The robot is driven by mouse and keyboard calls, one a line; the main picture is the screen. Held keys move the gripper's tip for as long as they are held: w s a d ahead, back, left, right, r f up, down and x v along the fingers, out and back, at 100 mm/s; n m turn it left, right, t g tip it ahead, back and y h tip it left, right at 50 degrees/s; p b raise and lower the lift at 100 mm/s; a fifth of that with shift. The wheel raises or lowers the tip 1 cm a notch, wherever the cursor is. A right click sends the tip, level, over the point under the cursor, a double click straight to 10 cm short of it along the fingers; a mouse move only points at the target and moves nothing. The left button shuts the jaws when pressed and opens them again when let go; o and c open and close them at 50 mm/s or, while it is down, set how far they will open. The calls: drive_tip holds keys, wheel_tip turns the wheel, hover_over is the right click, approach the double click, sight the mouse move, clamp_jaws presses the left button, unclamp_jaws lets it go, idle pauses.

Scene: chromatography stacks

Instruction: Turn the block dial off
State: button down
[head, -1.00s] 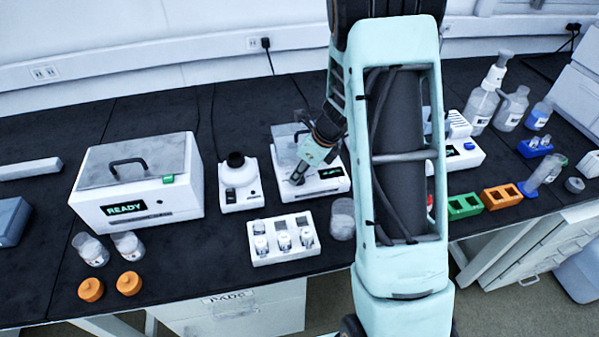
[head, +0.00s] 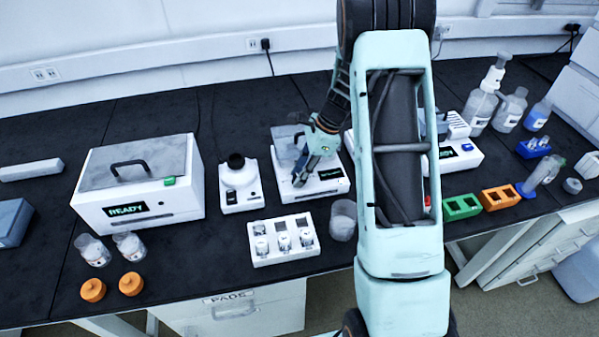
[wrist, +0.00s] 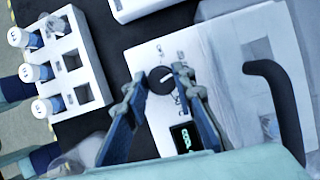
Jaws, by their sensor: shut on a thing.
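The block dial (wrist: 160,80) is a round black knob with a white pointer line on the white front of the block unit (wrist: 148,58). In the wrist view my gripper (wrist: 157,77) has one fingertip on each side of the dial and is shut on it. Printed marks surround the knob.
A white rack with vials (head: 283,254) stands just in front of the unit, with a clear beaker (head: 343,220) beside it. A small white mixer (head: 240,185) is close on the left. A large box reading READY (head: 140,190) stands further left.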

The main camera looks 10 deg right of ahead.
drive_tip(key=n+g, duration=0.1)
drive_tip(key=n, duration=0.2)
drive_tip(key=n+g, duration=0.1)
drive_tip(key=n, duration=0.2)
drive_tip(key=shift+w+n+h, duration=0.15)
drive_tip(key=shift+n+h, duration=0.15)
drive_tip(key=shift+h, duration=0.1)
drive_tip(key=n+g, duration=0.1)
drive_tip(key=n, duration=0.1)
drive_tip(key=n+g+h, duration=0.1)
drive_tip(key=n, duration=0.2)
drive_tip(key=shift+a, duration=0.1)
drive_tip(key=shift+n, duration=0.4)
drive_tip(key=c, duration=1.6)
unclamp_jaws()
drive_tip(key=v, duration=1.2)
drive_tip(key=shift+a, duration=0.2)
drive_tip(key=shift+w, duration=0.1)
